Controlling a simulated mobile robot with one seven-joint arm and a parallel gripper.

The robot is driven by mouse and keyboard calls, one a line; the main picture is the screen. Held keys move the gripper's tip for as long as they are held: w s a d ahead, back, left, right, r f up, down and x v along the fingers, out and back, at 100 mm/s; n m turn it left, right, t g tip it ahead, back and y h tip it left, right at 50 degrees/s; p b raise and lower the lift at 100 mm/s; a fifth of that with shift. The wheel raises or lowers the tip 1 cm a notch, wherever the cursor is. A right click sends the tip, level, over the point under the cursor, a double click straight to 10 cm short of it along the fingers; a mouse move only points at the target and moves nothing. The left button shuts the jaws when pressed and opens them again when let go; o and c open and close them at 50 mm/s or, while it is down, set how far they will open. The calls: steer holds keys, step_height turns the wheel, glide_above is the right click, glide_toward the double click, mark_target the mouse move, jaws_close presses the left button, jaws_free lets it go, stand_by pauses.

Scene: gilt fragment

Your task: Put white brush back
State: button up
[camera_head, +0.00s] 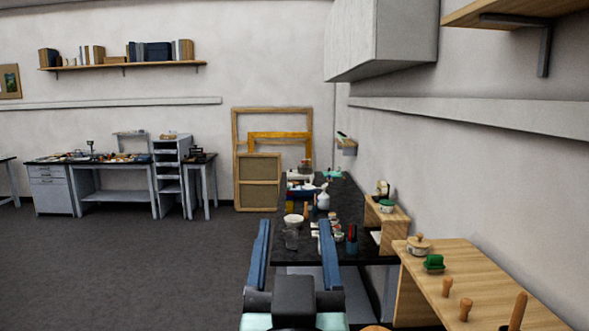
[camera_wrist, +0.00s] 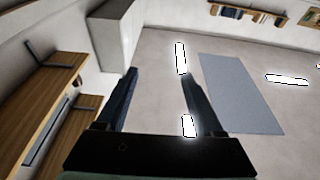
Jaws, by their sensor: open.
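I cannot make out a white brush for certain in either view; the small things on the black-topped bench (camera_head: 350,205) are too small to tell apart. My gripper (camera_head: 294,225) is in front of this bench in the head view, with its two blue fingers spread and nothing between them. In the wrist view my gripper (camera_wrist: 158,78) is also open and empty, and it faces the upper walls and ceiling. The fingers hide part of the bench's front and some things on it.
A white bowl (camera_head: 293,220) and a dark blue cup with tools (camera_head: 351,243) stand on the bench. At the right, a wooden table (camera_head: 475,275) holds a lidded pot (camera_head: 418,245), a green object (camera_head: 433,263) and wooden handles. Open floor (camera_head: 130,260) lies at the left.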

steer(key=s+r+t, duration=0.3)
steer(key=s+r, duration=0.2)
steer(key=r, duration=0.3)
steer(key=s+r+t, duration=0.3)
steer(key=s+r, duration=0.3)
steer(key=r, duration=0.3)
steer(key=shift+f, duration=0.1)
